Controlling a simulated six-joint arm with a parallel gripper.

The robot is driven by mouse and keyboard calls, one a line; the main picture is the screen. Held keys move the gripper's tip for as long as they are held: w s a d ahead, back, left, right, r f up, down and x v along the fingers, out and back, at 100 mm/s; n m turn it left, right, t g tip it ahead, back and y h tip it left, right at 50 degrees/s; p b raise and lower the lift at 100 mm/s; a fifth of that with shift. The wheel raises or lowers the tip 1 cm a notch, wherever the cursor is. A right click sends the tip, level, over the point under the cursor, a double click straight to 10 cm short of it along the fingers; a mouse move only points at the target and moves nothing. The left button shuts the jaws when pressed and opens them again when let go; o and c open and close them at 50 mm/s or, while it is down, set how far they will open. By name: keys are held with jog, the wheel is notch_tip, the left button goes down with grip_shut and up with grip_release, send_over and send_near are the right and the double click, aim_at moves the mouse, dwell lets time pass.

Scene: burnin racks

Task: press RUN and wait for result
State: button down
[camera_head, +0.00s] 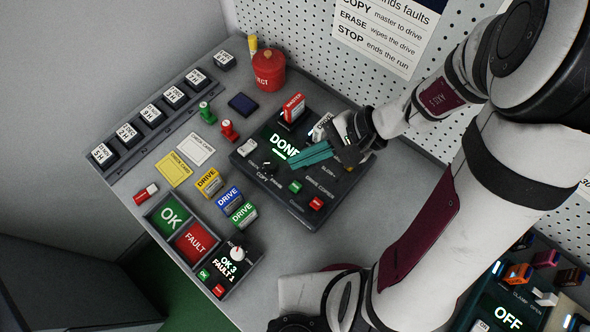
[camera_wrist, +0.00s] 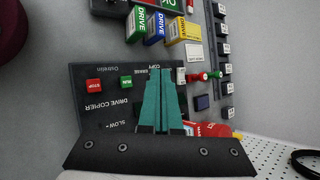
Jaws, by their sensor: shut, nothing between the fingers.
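The drive copier (camera_head: 285,205) is a dark box on the grey bench, and its screen (camera_head: 284,141) reads DONE in bright letters. The green RUN button (camera_head: 295,187) and red STOP button (camera_head: 316,203) are on its near edge. In the wrist view the RUN button (camera_wrist: 126,82) and STOP button (camera_wrist: 94,85) are uncovered. My gripper (camera_head: 293,164) has teal fingers, shut and empty, over the copier beside the screen. Its fingers (camera_wrist: 160,72) hide part of the copier in the wrist view. A red MASTER drive (camera_head: 293,107) stands at the copier's back.
Yellow, blue and green DRIVE blocks (camera_head: 229,199) sit left of the copier. Green OK and red FAULT trays (camera_head: 196,242) and a counter reading OK 3, FAULT 1 (camera_head: 226,268) are at the front. A red REJECT bin (camera_head: 269,70) is at the back. Labelled blocks (camera_head: 151,115) line the left edge.

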aim_at(301, 184)
notch_tip(301, 184, down, 8)
jog(key=shift+f, duration=0.15)
dwell(0.3)
jog(key=shift+f, duration=0.1)
dwell(1.8)
jog(key=shift+f, duration=0.3)
jog(key=shift+f, duration=0.45)
dwell(0.6)
jog(key=shift+r, duration=0.9)
jog(key=shift+r, duration=2.5)
